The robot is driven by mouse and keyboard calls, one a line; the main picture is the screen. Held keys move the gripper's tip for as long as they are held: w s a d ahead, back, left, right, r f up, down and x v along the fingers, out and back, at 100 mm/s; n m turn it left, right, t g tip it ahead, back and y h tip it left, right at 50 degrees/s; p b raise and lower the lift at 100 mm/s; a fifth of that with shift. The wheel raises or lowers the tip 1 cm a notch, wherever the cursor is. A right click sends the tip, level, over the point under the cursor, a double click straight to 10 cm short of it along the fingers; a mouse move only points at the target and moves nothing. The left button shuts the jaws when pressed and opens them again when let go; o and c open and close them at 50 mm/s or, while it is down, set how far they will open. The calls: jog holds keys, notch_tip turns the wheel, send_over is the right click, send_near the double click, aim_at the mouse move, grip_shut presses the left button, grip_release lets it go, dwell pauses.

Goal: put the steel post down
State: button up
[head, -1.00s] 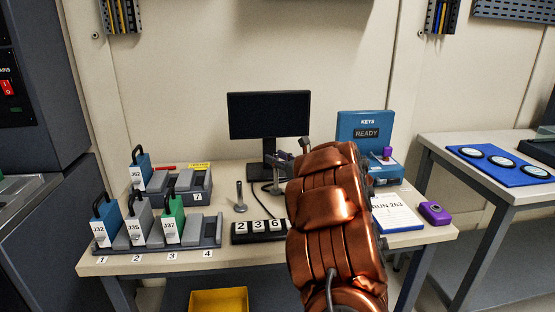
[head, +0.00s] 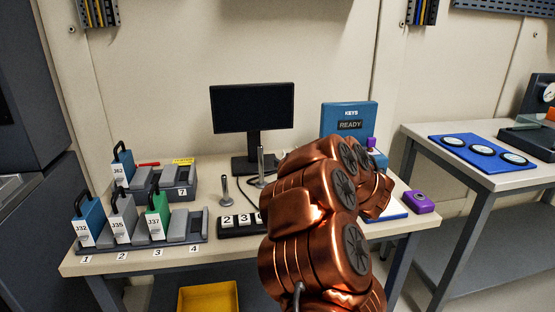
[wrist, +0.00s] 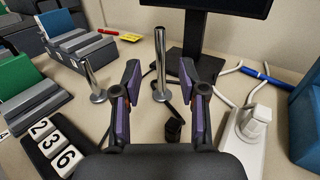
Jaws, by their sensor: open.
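A tall steel post (head: 261,165) stands upright on the table in front of the monitor. In the wrist view the tall post (wrist: 160,62) shows between my open fingers, with gaps on both sides. My gripper (wrist: 160,68) has purple pads and holds nothing. I cannot tell exactly how far beyond the fingertips the post stands. A shorter steel post (head: 225,190) with a round foot stands to its left; it also shows in the wrist view (wrist: 92,80). In the head view my arm hides the gripper.
The monitor (head: 252,107) stands just behind the posts. Number blocks (wrist: 51,143) lie in front. A rack (head: 188,230) with labelled cases is at left. A white device (wrist: 247,130) with bent rods, a blue key box (head: 348,118) and a purple block (head: 418,201) are at right.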

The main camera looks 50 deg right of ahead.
jog(key=shift+s, duration=0.5)
